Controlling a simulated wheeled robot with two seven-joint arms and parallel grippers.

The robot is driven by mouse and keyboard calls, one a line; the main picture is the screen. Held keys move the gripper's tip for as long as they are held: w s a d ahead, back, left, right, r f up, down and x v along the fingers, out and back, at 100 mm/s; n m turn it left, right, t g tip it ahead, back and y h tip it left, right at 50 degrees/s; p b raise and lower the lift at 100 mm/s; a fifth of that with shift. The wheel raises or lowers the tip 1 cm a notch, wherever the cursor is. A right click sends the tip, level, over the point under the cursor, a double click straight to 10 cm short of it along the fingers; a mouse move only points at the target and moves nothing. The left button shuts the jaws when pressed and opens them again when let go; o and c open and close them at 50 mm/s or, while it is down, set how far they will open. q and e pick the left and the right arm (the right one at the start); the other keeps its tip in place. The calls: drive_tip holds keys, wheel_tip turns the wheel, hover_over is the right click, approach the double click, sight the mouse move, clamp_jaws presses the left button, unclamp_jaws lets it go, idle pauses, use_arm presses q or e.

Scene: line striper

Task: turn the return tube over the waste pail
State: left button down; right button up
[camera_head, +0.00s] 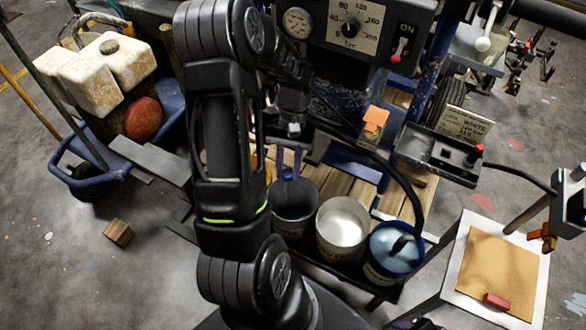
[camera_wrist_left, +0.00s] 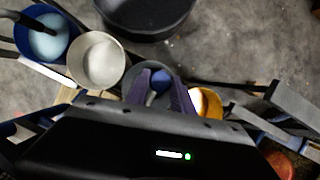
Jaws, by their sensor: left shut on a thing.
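My left gripper (camera_head: 288,172) points down over the dark grey pail (camera_head: 293,222). Its purple fingers also show in the left wrist view (camera_wrist_left: 163,85). They are shut on a small blue piece (camera_wrist_left: 161,77), seemingly the return tube, mostly hidden by the gripper. The grey pail lies behind the fingers in the wrist view. To its right in the head view stand a white pail (camera_head: 342,225) and a blue pail (camera_head: 393,255), which a black hose enters. I cannot read a label marking the waste pail. My right gripper does not show.
The machine's gauge panel (camera_head: 350,25) is behind the pails. A yellow pail (camera_wrist_left: 208,103) stands close beside the gripper. A board on a stand (camera_head: 485,265) is at right. A wooden block (camera_head: 119,232) lies on open floor.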

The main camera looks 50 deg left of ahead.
use_arm(q)
drive_tip(key=shift+a, duration=0.1)
drive_tip(key=c, duration=1.1)
unclamp_jaws()
wheel_tip(320, 180, up, 10)
